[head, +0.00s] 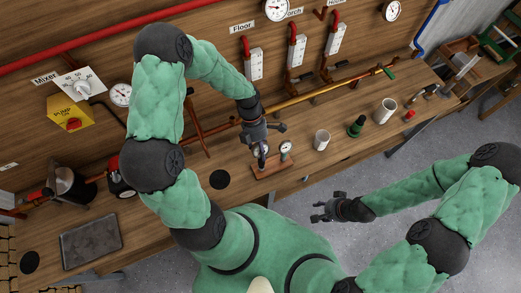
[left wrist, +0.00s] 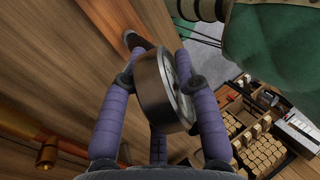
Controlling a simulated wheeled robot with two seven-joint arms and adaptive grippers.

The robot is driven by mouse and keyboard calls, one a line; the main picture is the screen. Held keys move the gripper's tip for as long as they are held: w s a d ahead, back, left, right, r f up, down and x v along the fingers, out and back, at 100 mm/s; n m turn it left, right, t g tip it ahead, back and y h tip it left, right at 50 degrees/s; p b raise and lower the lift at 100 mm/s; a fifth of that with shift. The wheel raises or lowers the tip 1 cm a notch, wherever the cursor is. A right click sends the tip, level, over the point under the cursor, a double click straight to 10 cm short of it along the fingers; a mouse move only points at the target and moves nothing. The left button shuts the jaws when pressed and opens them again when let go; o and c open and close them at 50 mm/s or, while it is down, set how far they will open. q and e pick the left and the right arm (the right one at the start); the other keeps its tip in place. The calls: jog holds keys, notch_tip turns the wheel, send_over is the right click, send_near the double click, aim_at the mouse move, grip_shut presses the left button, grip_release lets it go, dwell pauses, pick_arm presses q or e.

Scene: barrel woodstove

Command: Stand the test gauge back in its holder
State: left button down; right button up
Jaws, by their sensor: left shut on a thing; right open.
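The test gauge (left wrist: 152,92), a round gauge with a brown case and pale face, is between the fingers of my left gripper (left wrist: 160,95). My left gripper (head: 264,152) is shut on it. A dark stem-like piece shows beyond the gauge, at its upper left. In the head view the gripper is just above the wooden holder (head: 268,170) on the bench. A small white dial (head: 285,147) shows beside the fingers over the holder's right end; I cannot tell if it is the held gauge. My right gripper (head: 320,211) is open and empty, over the floor.
On the bench right of the holder stand a white cup (head: 321,139), a green-and-black item (head: 356,127) and a larger white cup (head: 385,110). A dark round spot (head: 219,180) lies left of the holder. A copper pipe (head: 310,93) runs along the back.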

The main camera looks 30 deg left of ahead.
pick_arm(q)
jog(key=shift+f+b, duration=0.7)
jog(key=shift+f, duration=0.65)
dwell(0.8)
jog(key=c, duration=0.8)
grip_release()
jog(key=shift+c, duration=0.2)
jog(key=shift+r, duration=0.1)
jog(key=p+v, duration=0.4)
jog(key=v, duration=0.1)
jog(key=shift+w+a+r, duration=0.1)
jog(key=shift+a+r, duration=0.1)
jog(key=shift+r, duration=0.15)
